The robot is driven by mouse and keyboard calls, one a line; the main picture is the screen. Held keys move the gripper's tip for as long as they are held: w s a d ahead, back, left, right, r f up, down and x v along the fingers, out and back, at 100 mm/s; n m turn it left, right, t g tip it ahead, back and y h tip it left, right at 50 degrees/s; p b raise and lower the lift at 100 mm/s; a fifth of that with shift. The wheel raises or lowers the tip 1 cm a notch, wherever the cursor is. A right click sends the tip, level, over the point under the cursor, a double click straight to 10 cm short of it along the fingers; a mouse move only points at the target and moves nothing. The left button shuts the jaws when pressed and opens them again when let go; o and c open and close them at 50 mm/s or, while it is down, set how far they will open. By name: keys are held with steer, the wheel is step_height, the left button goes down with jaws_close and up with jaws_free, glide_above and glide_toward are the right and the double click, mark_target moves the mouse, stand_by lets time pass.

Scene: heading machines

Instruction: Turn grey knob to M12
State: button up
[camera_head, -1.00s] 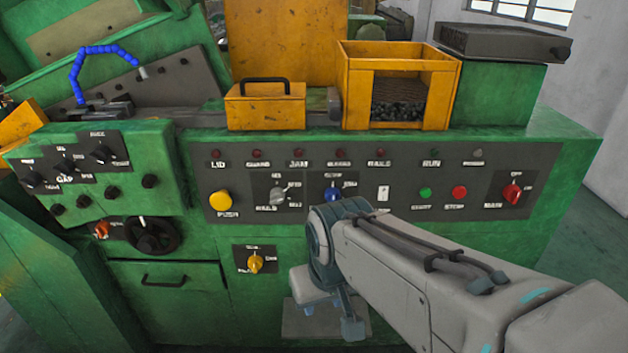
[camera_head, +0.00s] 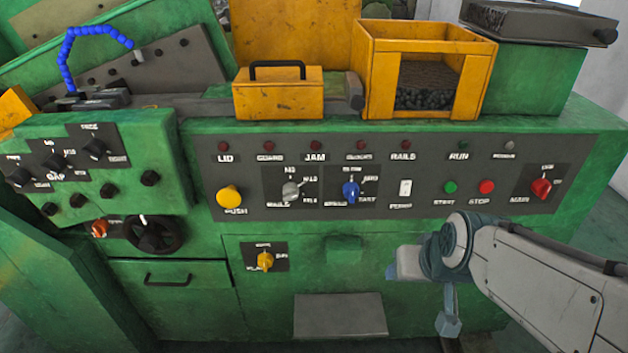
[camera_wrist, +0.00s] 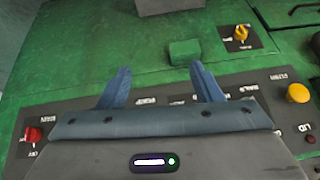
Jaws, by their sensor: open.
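The grey knob (camera_head: 291,191) sits on a dark plate at the left-centre of the control panel, right of the yellow push button. Size labels ring it, too blurred to read surely. Its light pointer seems to tilt up and right. My gripper (camera_wrist: 160,67) is open and empty, with two blue fingers apart in the wrist view. In the head view it hangs in front of the machine, below and right of the knob, not touching it. In the wrist view the knob is not visible; my gripper body covers much of the panel.
A yellow knob (camera_head: 264,261) and green block (camera_head: 344,249) are below. Free space lies before the panel.

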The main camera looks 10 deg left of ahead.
steer(key=w+a+f+n+t+y+b, duration=0.1)
steer(key=w+a+f+n+t, duration=0.15)
steer(key=w+a, duration=0.4)
steer(key=w+a+f+n+t+y+b, duration=0.1)
steer(key=w+a+t+y+b, duration=0.15)
steer(key=a, duration=0.65)
steer(key=n+t+h+b, duration=0.1)
steer(key=n+t+b, duration=0.15)
steer(key=t, duration=0.45)
glide_toward(290, 198)
steer(key=shift+n, duration=0.3)
steer(key=p+x, duration=0.1)
steer(key=x, duration=0.9)
steer(key=shift+w+a+r, duration=0.1)
steer(key=shift+w, duration=0.25)
steer(key=c, duration=1)
